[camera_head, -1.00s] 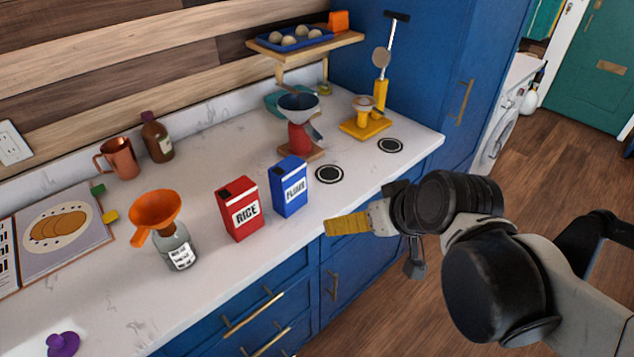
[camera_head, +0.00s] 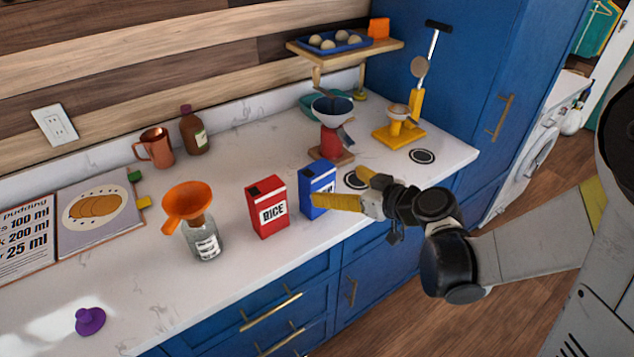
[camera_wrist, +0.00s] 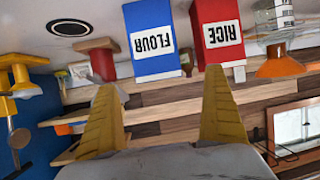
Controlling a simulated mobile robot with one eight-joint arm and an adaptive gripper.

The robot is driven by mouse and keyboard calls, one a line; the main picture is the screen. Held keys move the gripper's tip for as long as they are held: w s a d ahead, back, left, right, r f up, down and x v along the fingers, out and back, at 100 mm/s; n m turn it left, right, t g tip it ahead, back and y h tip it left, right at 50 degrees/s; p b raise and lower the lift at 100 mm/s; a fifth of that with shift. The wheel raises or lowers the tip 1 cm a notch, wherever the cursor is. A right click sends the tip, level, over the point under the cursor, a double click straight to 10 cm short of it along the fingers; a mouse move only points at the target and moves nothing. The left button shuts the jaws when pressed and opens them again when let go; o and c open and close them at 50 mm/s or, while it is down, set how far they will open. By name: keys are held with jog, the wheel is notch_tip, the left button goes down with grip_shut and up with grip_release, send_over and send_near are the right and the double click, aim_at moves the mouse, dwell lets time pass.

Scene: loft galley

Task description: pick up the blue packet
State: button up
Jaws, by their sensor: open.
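The blue packet (camera_head: 316,184), labelled FLOUR, stands upright on the white counter, right of the red RICE packet (camera_head: 267,207). My gripper (camera_head: 339,190) is open at its front right side, and one yellow finger hides part of its label in the head view. In the wrist view the picture is upside down. The blue packet (camera_wrist: 152,30) shows there beyond and between the two yellow fingers (camera_wrist: 166,118), with nothing held. The red packet (camera_wrist: 217,28) is close beside it and lies beyond the right finger. I cannot tell whether a finger touches the blue packet.
A glass jar (camera_head: 205,243) with an orange funnel (camera_head: 187,203) stands left of the packets. Behind them is a red stand (camera_head: 330,142) with a bowl-like top. A yellow stand (camera_head: 400,134) is at the back right. The front counter (camera_head: 150,300) has free room.

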aim_at(324, 181)
jog(key=b+x, duration=0.1)
jog(key=x, duration=0.3)
jog(key=shift+w+f, duration=0.1)
jog(key=shift+f, duration=0.1)
jog(key=b+x, duration=0.1)
jog(key=x, duration=0.1)
jog(key=b+x, duration=0.1)
jog(key=x, duration=0.2)
jog(key=shift+w+d+f, duration=0.15)
jog(key=shift+f, duration=0.2)
jog(key=shift+r, duration=0.1)
jog(key=shift+c, duration=0.3)
jog(key=c, duration=1.4)
